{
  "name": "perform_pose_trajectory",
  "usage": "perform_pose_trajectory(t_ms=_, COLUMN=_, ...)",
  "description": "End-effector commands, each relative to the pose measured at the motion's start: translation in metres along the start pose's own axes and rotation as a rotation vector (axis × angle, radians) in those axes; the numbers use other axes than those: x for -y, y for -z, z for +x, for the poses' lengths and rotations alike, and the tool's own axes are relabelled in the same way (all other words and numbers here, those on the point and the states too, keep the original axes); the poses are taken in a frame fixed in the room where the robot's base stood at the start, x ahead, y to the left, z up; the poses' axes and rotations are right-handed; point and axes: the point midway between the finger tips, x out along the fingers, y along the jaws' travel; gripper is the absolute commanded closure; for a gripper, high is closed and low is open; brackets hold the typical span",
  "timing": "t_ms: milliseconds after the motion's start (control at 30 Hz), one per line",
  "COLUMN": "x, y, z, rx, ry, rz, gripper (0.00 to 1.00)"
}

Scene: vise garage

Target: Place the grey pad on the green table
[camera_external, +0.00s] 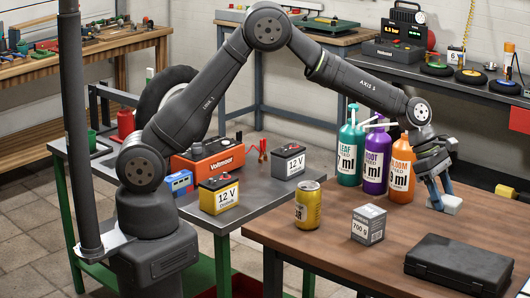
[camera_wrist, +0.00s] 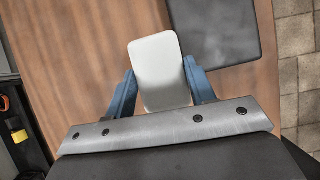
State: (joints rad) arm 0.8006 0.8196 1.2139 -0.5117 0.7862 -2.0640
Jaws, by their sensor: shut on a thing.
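The pale grey pad (camera_external: 449,205) is a small rounded block at the right, low over or on the brown wooden table. Whether it touches that tabletop cannot be told. My gripper (camera_external: 438,196) points down there, its blue fingers shut on the pad. In the wrist view the pad (camera_wrist: 160,72) lies between the two fingers (camera_wrist: 160,90), its far end sticking out past them. The green table (camera_external: 262,197), with green legs and a grey top, stands to the left, away from my gripper.
The green table bears two 12 V batteries (camera_external: 219,196), a red Voltmann box (camera_external: 208,158) and a blue box (camera_external: 179,183). Three bottles (camera_external: 374,160) stand beside my gripper. The wooden table (camera_external: 310,240) bears a yellow can (camera_external: 308,205), a grey carton (camera_external: 369,225) and a black case (camera_external: 460,265).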

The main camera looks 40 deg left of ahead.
Motion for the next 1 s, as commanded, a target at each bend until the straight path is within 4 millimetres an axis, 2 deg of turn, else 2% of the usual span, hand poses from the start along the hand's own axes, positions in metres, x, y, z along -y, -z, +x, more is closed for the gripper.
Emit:
perform_pose_trajectory(t_ms=233, x=-0.003, y=0.001, z=-0.006, rx=0.0, ry=0.005, rz=0.008, gripper=0.72)
perform_pose_trajectory(t_ms=367, x=-0.025, y=0.007, z=-0.03, rx=0.003, ry=0.029, rz=0.055, gripper=0.72)
perform_pose_trajectory(t_ms=467, x=-0.051, y=0.018, z=-0.063, rx=0.004, ry=0.066, rz=0.124, gripper=0.72)
perform_pose_trajectory(t_ms=700, x=-0.111, y=0.059, z=-0.157, rx=0.003, ry=0.183, rz=0.329, gripper=0.72)
perform_pose_trajectory(t_ms=900, x=-0.146, y=0.1, z=-0.235, rx=0.001, ry=0.282, rz=0.503, gripper=0.72)
perform_pose_trajectory(t_ms=1000, x=-0.158, y=0.12, z=-0.268, rx=0.001, ry=0.326, rz=0.579, gripper=0.72)
